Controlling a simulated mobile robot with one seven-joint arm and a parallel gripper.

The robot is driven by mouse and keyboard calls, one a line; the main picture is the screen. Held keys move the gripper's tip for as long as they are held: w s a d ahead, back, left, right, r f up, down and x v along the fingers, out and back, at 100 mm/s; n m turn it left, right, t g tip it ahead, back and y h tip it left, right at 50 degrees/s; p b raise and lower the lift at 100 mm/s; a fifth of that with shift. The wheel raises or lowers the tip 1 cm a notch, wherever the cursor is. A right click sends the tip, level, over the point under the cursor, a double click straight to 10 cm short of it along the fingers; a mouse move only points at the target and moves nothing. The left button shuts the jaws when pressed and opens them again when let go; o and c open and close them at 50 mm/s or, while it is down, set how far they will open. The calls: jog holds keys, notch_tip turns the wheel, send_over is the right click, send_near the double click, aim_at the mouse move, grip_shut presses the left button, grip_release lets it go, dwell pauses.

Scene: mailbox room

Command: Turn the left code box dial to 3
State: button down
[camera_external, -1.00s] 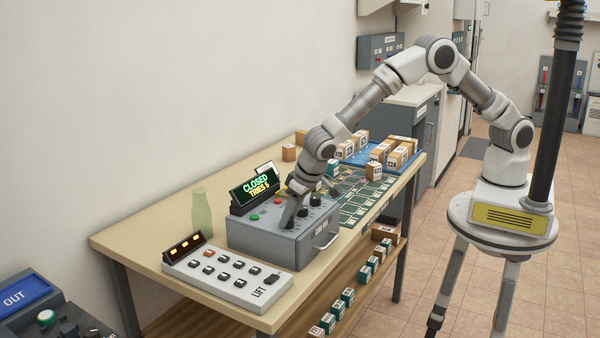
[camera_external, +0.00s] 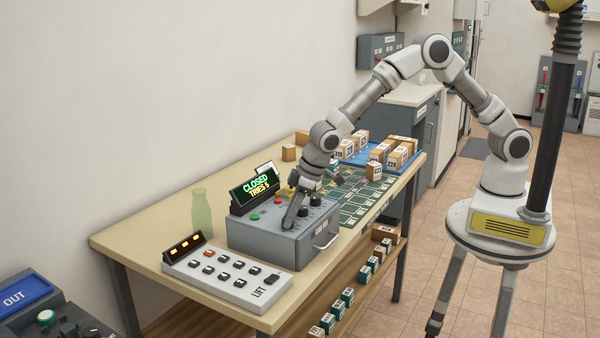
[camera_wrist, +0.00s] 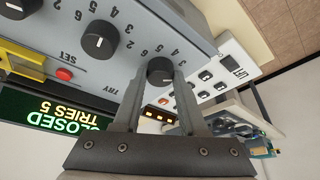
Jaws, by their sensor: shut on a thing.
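The grey code box (camera_external: 275,240) stands on the table, with several black dials on its sloped top. Its display (camera_external: 256,188) reads "CLOSED TRIES 5". My gripper (camera_external: 288,224) reaches down to the left dial, the one nearest the lift panel. In the wrist view my gripper (camera_wrist: 160,78) has its two fingers on either side of the left dial (camera_wrist: 160,69), shut on it. Numbers ring the dial, but the fingers hide part of them and I cannot tell which one its pointer marks. The middle dial (camera_wrist: 98,41) stands free beside it.
A white lift panel (camera_external: 228,274) with several buttons lies just left of the code box. A green bottle (camera_external: 201,212) stands behind it. Boxes on a blue tray (camera_external: 408,160) are at the table's far end. Red button (camera_wrist: 64,73) and yellow part (camera_wrist: 22,62) are near the dials.

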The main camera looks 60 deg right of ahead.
jog(key=shift+n, duration=0.6)
jog(key=shift+y, duration=0.3)
jog(key=shift+c, duration=2.3)
grip_release()
jog(key=shift+r, duration=0.15)
jog(key=v, duration=1.7)
jog(key=shift+w, duration=0.2)
jog(key=shift+r, duration=0.15)
